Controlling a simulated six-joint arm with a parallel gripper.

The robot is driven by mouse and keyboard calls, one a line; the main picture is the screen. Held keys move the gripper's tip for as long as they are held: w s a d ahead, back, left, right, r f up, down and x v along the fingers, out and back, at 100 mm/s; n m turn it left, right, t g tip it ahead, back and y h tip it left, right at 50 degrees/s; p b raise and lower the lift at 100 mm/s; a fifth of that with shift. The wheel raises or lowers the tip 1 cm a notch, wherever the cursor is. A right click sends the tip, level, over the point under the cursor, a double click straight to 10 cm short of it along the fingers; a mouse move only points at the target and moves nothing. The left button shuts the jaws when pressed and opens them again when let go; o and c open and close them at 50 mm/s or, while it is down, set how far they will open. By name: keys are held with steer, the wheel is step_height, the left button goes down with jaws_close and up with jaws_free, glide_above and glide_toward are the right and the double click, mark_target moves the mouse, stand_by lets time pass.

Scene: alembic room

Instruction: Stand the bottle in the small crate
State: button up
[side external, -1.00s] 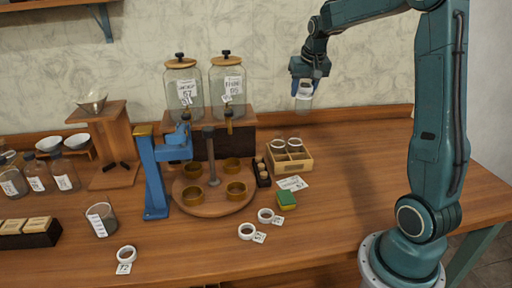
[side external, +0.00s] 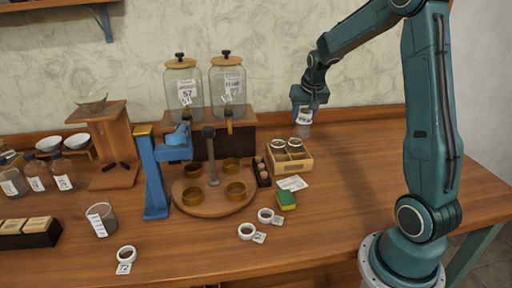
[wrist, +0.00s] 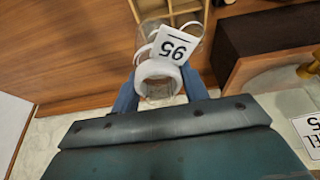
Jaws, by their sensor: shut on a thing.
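My gripper (side external: 304,108) is shut on a clear glass bottle (side external: 303,130), which hangs upright below the fingers in the side view. In the wrist view the bottle (wrist: 160,85) shows end-on between the blue fingers, with a white ring and a tag reading 95. The small wooden crate (side external: 291,167) stands on the table, below and slightly left of the bottle. It has compartments, and two round-rimmed jars (side external: 287,146) stand in its back part. The bottle is above the table, apart from the crate. In the wrist view the crate (wrist: 181,9) is partly cut off at the top.
A round stand with brass cups (side external: 214,200) and two large jars (side external: 205,90) stand to the left. The table right of the crate is clear.

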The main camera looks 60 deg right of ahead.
mark_target(306, 129)
step_height(306, 129, down, 7)
steer(key=shift+f, duration=0.2)
steer(key=shift+f, duration=0.1)
steer(key=shift+f, duration=2.05)
steer(key=shift+f, duration=0.15)
steer(key=o, duration=1.1)
steer(key=shift+v, duration=6.15)
